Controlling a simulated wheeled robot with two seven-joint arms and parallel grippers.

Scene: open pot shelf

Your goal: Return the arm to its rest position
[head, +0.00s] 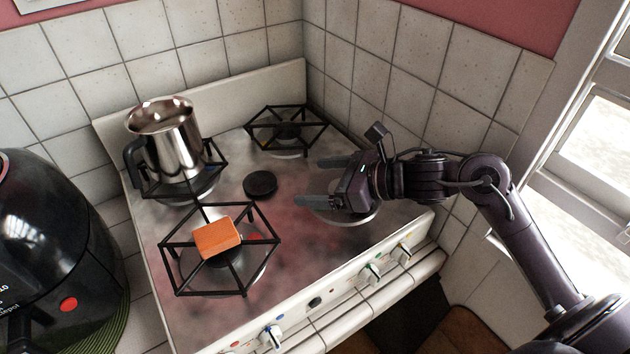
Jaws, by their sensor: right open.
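My right arm comes in from the right, and its gripper (318,182) hangs over the right side of the stove (215,312). The gripper's fingers are apart, point left and hold nothing. It is above the front right burner (352,217), which has no black grate over it and is partly hidden by the gripper. My left gripper is not in view.
A steel pot (176,140) stands on the back left grate. An orange block (217,238) lies on the front left grate (172,266). A black disc (260,184) lies mid-stove. The back right grate (287,129) is empty. A black appliance (62,245) stands left; tiled walls (370,60) close the corner.

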